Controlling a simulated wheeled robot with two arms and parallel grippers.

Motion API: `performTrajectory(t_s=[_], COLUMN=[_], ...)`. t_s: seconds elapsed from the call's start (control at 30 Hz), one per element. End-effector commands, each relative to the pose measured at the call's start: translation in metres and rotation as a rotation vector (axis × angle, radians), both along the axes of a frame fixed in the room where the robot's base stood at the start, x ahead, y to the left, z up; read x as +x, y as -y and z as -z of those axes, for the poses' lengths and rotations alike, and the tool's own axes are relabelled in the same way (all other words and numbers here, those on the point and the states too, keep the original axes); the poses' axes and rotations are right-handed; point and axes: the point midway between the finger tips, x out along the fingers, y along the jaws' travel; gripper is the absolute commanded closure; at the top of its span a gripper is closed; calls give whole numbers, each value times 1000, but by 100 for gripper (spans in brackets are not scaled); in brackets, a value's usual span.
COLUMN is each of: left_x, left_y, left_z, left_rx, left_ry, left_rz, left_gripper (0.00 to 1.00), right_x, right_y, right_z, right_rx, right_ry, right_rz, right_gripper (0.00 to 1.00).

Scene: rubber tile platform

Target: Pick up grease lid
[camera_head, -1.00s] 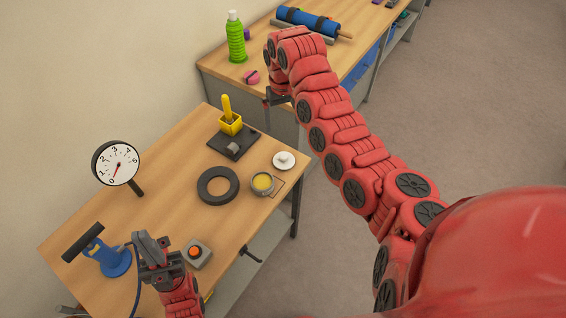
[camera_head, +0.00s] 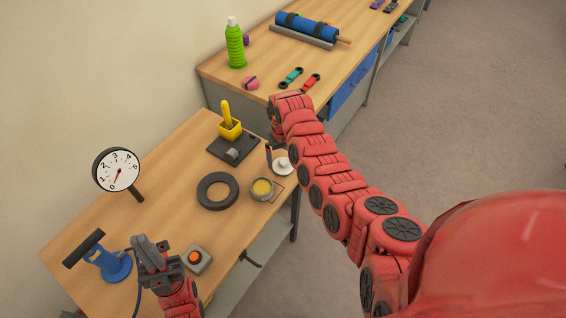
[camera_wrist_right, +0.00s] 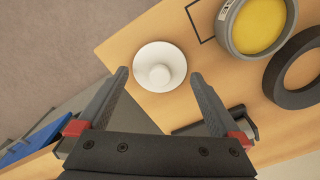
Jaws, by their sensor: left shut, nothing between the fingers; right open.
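The grease lid (camera_head: 283,165) is a round white disc with a knob. It lies on the near workbench by its right edge, beside the grease tin (camera_head: 262,188) with yellow grease. In the right wrist view the lid (camera_wrist_right: 159,67) lies just beyond my open fingertips, and the tin (camera_wrist_right: 256,24) is at the upper right. My right gripper (camera_wrist_right: 159,84) is open and empty, its fingers pointing toward the lid. In the head view my right gripper (camera_head: 276,156) is at the lid, partly covering it. My left gripper (camera_head: 152,258) is shut and empty at the bench's near left.
A black ring (camera_head: 217,191) lies left of the tin. A yellow holder on a dark base (camera_head: 232,147), a gauge (camera_head: 117,170), a blue tool (camera_head: 108,262) and an orange button box (camera_head: 196,259) stand around. A second bench (camera_head: 262,75) is behind.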

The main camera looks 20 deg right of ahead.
Motion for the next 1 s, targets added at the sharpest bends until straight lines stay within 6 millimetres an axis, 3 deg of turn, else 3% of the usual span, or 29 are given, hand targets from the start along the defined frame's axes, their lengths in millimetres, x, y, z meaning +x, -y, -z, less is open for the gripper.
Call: performTrajectory(t_s=[0.2, 0.47, 0.8, 1.0], left_x=[0, 0, 0, 0], left_y=[0, 0, 0, 0], left_z=[-3, -3, -3, -3], left_rx=[0, 0, 0, 0], left_ry=[-1, -1, -1, -1], left_rz=[0, 0, 0, 0], left_gripper=[100, 100, 100, 100], right_x=[0, 1, 1, 1], right_y=[0, 0, 0, 0], right_z=[15, 17, 17, 17], right_rx=[0, 0, 0, 0], right_ry=[1, 4, 3, 3], right_rz=[-1, 0, 1, 0], right_gripper=[0, 0, 59, 61])
